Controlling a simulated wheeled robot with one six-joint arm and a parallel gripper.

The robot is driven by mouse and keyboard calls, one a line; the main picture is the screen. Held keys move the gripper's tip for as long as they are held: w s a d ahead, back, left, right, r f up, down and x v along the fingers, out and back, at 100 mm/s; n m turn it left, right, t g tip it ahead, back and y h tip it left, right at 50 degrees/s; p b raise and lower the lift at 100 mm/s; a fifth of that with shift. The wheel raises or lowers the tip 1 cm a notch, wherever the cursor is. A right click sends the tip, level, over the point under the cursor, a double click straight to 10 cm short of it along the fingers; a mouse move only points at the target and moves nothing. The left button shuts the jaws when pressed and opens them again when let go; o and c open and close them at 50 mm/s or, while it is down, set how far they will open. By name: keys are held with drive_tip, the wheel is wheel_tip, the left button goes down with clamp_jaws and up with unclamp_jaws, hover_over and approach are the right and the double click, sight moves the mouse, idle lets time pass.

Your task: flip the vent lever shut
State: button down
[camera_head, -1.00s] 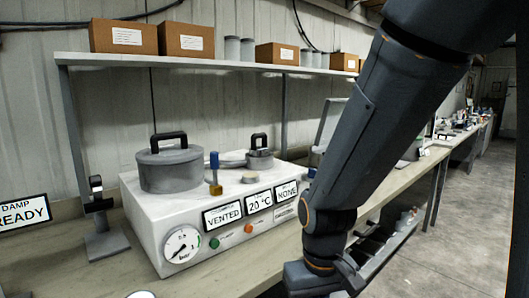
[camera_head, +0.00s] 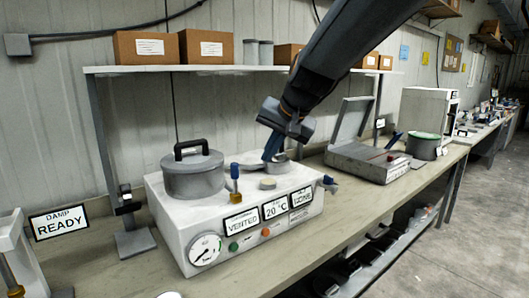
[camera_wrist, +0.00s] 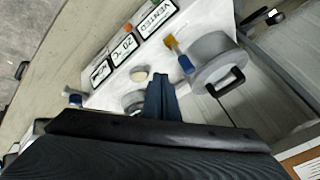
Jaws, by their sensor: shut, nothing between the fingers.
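The vent lever (camera_head: 235,185) stands upright on top of the white control box (camera_head: 180,236), with a blue grip and a brass-coloured base. In the wrist view the lever (camera_wrist: 184,62) lies just beyond and right of my fingertips, beside the large grey lidded pot. My gripper (camera_head: 268,156) is over the back right of the box, right of the lever and apart from it. Its blue fingers (camera_wrist: 160,82) are together and empty. The box's labels read VENTED, 20 °C and NONE.
The grey pot (camera_head: 193,174) with a black handle stands left of the lever. A small round lid (camera_head: 281,169) is partly hidden behind my fingers. A pale knob (camera_head: 267,184) sits right of the lever. A blue-ended fitting (camera_head: 328,182) projects at the box's right. A shelf (camera_head: 230,69) runs above.

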sight(238, 172)
drive_tip(key=w+a+f+p, duration=0.3)
drive_tip(key=w+a+f, duration=0.2)
drive_tip(key=a+f, duration=0.1)
drive_tip(key=shift+w+p, duration=0.25)
drive_tip(key=shift+p, duration=0.15)
drive_tip(key=shift+f, duration=0.1)
drive_tip(key=shift+s+a+p, duration=0.1)
drive_tip(key=shift+a+p, duration=0.25)
drive_tip(key=shift+a, duration=0.4)
drive_tip(key=shift+a+r, duration=0.1)
drive_tip(key=shift+r, duration=0.1)
